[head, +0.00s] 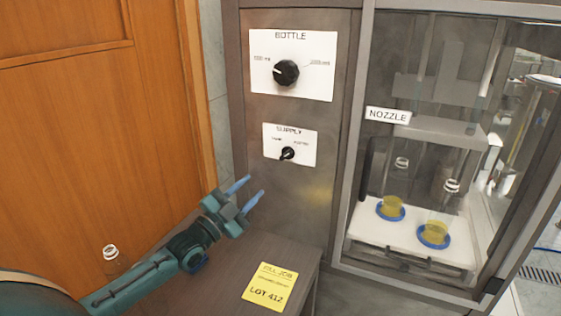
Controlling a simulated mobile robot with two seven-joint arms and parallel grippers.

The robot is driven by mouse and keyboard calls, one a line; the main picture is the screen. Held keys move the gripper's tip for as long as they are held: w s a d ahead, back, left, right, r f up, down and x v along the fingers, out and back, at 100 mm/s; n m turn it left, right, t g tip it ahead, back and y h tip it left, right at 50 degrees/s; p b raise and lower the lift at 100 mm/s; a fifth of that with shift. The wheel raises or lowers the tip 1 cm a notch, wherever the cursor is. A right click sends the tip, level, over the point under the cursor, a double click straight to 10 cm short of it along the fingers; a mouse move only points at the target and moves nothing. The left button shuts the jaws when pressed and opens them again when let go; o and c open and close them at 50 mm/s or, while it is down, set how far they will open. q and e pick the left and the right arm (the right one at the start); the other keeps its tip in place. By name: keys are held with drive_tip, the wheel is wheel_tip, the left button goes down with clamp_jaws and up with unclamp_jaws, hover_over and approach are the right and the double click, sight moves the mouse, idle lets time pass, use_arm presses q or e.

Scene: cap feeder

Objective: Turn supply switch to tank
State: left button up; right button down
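The supply switch (287,153) is a small black knob on a white plate (302,158) marked SUPPLY, on the grey panel of the machine. Small labels stand at its upper left and upper right; they are too small to read surely. The knob's pointer looks tilted, but its exact setting is unclear. My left gripper (246,190) is below and left of the switch, apart from it. Its two blue fingers are spread and empty, pointing up and right toward the panel. My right gripper is not in view.
A larger black knob (286,73) sits on the BOTTLE plate above. A yellow job card (270,287) lies on the brown surface (228,268). A clear bottle (111,262) stands at left near my arm. A glass cabinet (440,150) at right holds bottles on blue rings.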

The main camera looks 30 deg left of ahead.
sight(284, 157)
use_arm(q)
drive_tip(key=x, duration=1.2)
drive_tip(key=shift+c, duration=0.4)
clamp_jaws()
drive_tip(key=shift+f, duration=0.1)
